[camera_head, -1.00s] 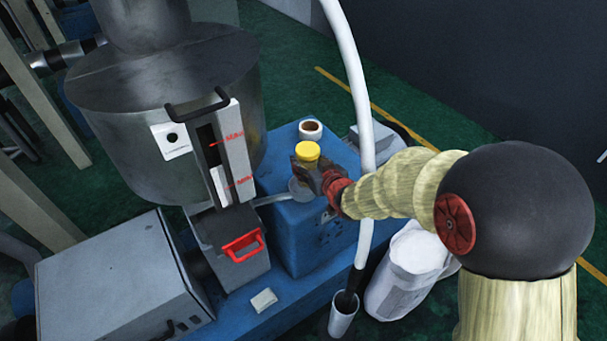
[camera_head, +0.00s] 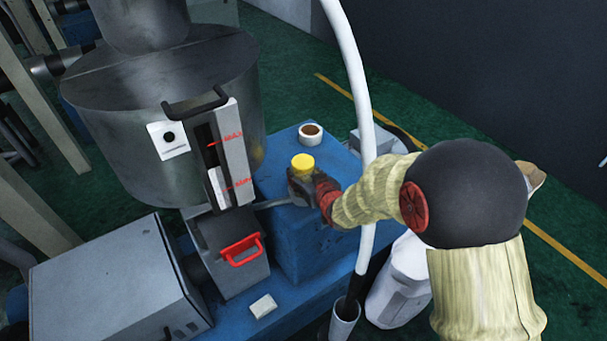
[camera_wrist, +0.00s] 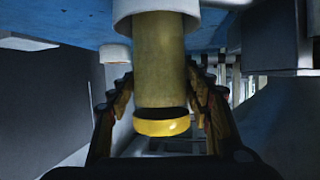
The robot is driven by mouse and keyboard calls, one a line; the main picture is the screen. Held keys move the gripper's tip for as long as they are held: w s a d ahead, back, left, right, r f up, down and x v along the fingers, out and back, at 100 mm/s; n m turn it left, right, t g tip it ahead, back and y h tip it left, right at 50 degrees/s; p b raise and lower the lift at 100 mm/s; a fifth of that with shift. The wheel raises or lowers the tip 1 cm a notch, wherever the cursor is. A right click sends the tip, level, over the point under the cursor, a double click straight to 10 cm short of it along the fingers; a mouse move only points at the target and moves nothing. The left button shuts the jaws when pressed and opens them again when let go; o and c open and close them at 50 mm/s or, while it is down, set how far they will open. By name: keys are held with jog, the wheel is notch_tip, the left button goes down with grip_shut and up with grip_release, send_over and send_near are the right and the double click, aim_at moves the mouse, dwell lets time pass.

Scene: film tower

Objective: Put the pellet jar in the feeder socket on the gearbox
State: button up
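The pellet jar, with a yellow lid (camera_head: 302,162), stands above the blue gearbox (camera_head: 285,245) in the head view. In the wrist view the jar (camera_wrist: 159,60) appears inverted, lid towards the bottom. Its far end appears to be inside a white collar (camera_wrist: 125,15), likely the feeder socket; how deep it sits I cannot tell. My gripper (camera_head: 304,188) has its fingers on both sides of the jar and appears closed on it. In the head view the gripper hides the jar's lower part and most of the socket.
A white hose (camera_head: 360,110) hangs close to my arm. The metal hopper (camera_head: 170,110) and its red-handled box (camera_head: 232,255) stand to the left.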

jog(key=o, duration=0.5)
jog(key=shift+r, duration=0.1)
jog(key=shift+s+d+r+p, duration=0.1)
jog(key=shift+s+r+p, duration=0.1)
jog(key=shift+p, duration=0.1)
jog(key=p+v, duration=0.2)
jog(key=v, duration=1)
jog(key=s+d+r+m+g+h, duration=0.2)
jog(key=s+d+r+h, duration=0.35)
jog(key=d+r, duration=0.5)
jog(key=s+d+r+g, duration=0.1)
jog(key=s, duration=0.6)
jog(key=s+d+r+m+g, duration=0.1)
jog(key=s+d+r+g, duration=0.1)
jog(key=s, duration=0.5)
jog(key=s+d+r+m+g, duration=0.1)
jog(key=s+g, duration=0.1)
jog(key=s, duration=0.6)
jog(key=shift+d+r, duration=0.2)
